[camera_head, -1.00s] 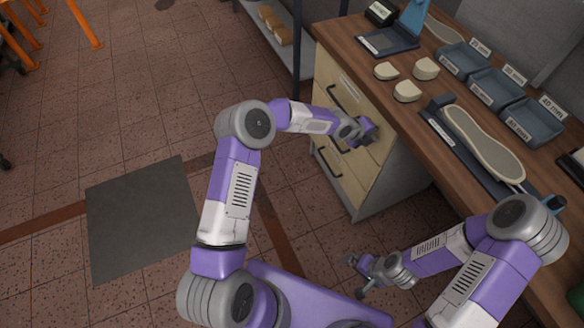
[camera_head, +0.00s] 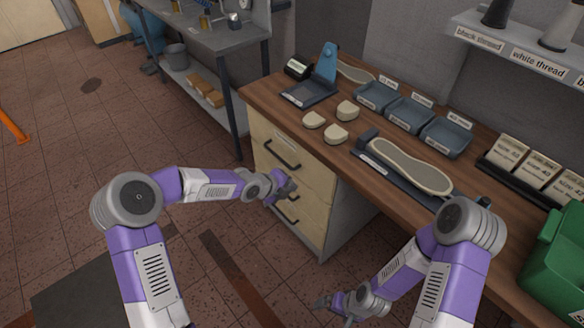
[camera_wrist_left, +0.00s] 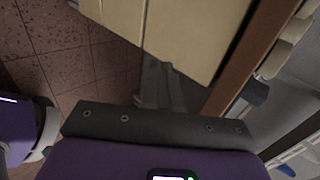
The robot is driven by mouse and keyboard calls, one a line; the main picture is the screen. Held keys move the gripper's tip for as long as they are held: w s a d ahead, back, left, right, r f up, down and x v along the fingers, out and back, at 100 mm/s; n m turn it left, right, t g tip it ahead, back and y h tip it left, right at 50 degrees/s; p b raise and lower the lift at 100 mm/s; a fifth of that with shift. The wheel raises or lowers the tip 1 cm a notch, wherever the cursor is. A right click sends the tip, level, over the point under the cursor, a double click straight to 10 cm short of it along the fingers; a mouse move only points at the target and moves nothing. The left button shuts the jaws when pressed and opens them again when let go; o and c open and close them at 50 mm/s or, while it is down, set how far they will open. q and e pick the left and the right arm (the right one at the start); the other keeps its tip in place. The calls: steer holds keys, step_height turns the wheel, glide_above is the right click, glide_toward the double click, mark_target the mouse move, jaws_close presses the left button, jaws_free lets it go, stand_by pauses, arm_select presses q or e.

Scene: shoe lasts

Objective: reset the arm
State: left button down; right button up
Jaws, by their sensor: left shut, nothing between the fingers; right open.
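My left gripper (camera_head: 288,190) is shut and empty in front of the drawer cabinet (camera_head: 285,140), by its middle drawers. In the left wrist view its closed fingers (camera_wrist_left: 162,88) show against the pale drawer front (camera_wrist_left: 190,35); I cannot tell whether they touch it. My right gripper (camera_head: 335,305) is open and low in front of the bench, over the floor. It holds nothing.
The wooden bench (camera_head: 270,92) carries heel pieces (camera_head: 336,133), a sole on a dark stand (camera_head: 410,165), blue-grey trays (camera_head: 410,113) and a blue device (camera_head: 326,68). A green bin (camera_head: 560,255) stands at the right. A thread shelf (camera_head: 520,50) hangs above. Floor at left is open.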

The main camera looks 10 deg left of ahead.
arm_select(q)
steer(key=s+a+f+n+g+p, duration=0.1)
steer(key=s+f+n+g, duration=0.1)
steer(key=s+f+n, duration=0.3)
steer(key=s+f+n+g+y+p, duration=0.1)
steer(key=s+f+n, duration=0.4)
steer(key=s+n, duration=0.9)
steer(key=s+a+f+n+g+y+p, duration=0.1)
steer(key=s+f+n, duration=0.4)
steer(key=s+n, duration=0.5)
steer(key=shift+s+a+f+g+p, duration=0.35)
steer(key=shift+s+g+p, duration=0.1)
steer(key=shift+s+g, duration=0.6)
arm_select(e)
step_height(320, 180, up, 4)
arm_select(q)
steer(key=shift+w, duration=0.1)
arm_select(e)
steer(key=shift+c, duration=0.5)
